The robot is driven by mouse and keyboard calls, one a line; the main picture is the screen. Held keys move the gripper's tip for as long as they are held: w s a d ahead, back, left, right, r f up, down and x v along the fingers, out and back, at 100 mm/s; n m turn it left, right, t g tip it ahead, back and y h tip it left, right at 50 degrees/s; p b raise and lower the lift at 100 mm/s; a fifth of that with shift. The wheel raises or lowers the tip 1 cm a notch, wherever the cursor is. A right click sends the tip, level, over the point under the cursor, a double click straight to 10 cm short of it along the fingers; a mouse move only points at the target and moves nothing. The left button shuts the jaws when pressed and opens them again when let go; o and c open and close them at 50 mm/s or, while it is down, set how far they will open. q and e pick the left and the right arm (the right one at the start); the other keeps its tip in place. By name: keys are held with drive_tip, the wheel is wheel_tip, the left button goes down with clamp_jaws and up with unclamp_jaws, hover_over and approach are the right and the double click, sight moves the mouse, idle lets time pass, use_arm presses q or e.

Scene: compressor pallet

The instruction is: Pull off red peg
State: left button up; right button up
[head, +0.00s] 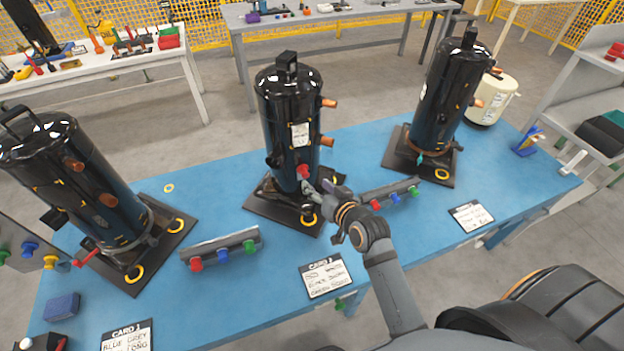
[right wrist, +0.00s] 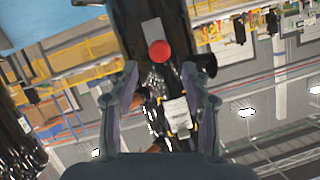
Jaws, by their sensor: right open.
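The red peg (head: 303,171) sits low on the front of the middle black compressor (head: 290,110). In the right wrist view the red peg (right wrist: 159,51) shows as a round red cap beside a grey plate, on the dark compressor body. My right gripper (head: 312,186) is open and close to the peg, reaching in from the lower right. In the right wrist view its two fingers (right wrist: 160,72) stand apart, with the peg beyond the tips and roughly centred between them. Nothing is held. My left gripper is not in view.
Black compressors stand left (head: 80,185) and right (head: 445,90) on the blue table (head: 225,185). Racks with red, blue and green pegs (head: 222,250) (head: 390,196) lie on either side of the gripper. A card (head: 326,276) lies at the front edge.

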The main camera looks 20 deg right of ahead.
sight(306, 176)
drive_tip(key=x, duration=0.4)
drive_tip(key=shift+w, duration=0.15)
drive_tip(key=shift+x, duration=1.15)
drive_tip(key=shift+w+f, duration=0.15)
drive_tip(key=shift+c, duration=0.8)
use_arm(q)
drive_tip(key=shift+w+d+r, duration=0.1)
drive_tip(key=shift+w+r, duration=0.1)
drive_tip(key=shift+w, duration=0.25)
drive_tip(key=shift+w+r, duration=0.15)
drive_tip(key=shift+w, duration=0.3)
use_arm(e)
clamp_jaws()
